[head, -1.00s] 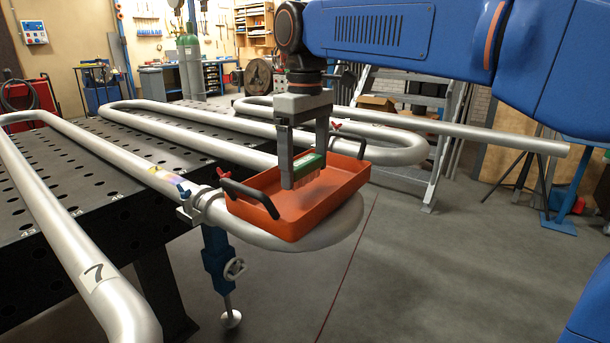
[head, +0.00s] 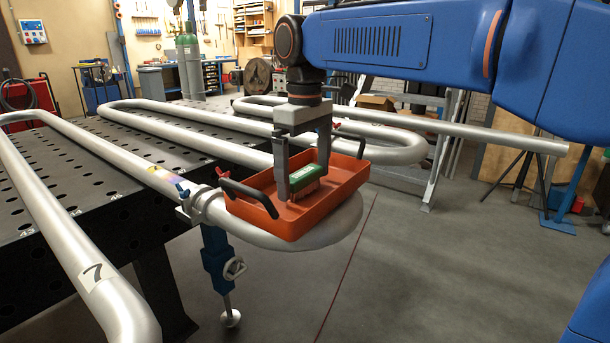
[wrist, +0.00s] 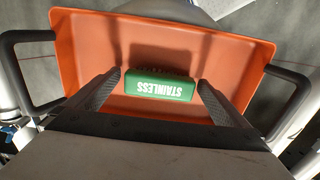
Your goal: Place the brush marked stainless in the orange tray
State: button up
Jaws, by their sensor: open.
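The brush marked stainless (head: 306,181) has a green back and lies in the orange tray (head: 345,191), near its middle. In the wrist view the white word STAINLESS shows on the green brush (wrist: 161,88), with the orange tray (wrist: 226,50) around it. My gripper (head: 304,180) points down into the tray, one finger on either side of the brush. In the wrist view the fingers of my gripper (wrist: 160,82) stand apart, with a gap between each and the brush. The tray rests on a bend of the silver pipe and has two black handles.
Silver serpentine pipes (head: 205,145) run over a black perforated table (head: 75,165). A blue clamp (head: 218,262) stands at the pipe by the tray. Open grey floor (head: 440,270) lies to the right, with a grey stair frame (head: 440,150) behind.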

aim_at(305, 173)
notch_tip(305, 173, up, 12)
jog(key=s+d+f+m+t, duration=0.1)
jog(key=s+d+f+m, duration=0.2)
jog(key=s+d+f, duration=0.35)
jog(key=s+d+f+m+t, duration=0.1)
jog(key=s+d+f+m, duration=0.15)
jog(key=d+f, duration=0.6)
jog(key=s+d+f+m+t, duration=0.2)
jog(key=s+d+f, duration=0.3)
jog(key=d+f, duration=0.25)
jog(key=s+d+f+m, duration=0.1)
jog(key=s+d+f, duration=0.1)
jog(key=f, duration=0.3)
jog(key=s+d+f+m, duration=0.2)
jog(key=s+f, duration=0.2)
jog(key=f, duration=0.1)
jog(key=shift+s+d+f+t, duration=0.25)
jog(key=shift+s+t, duration=0.1)
jog(key=shift+t, duration=0.05)
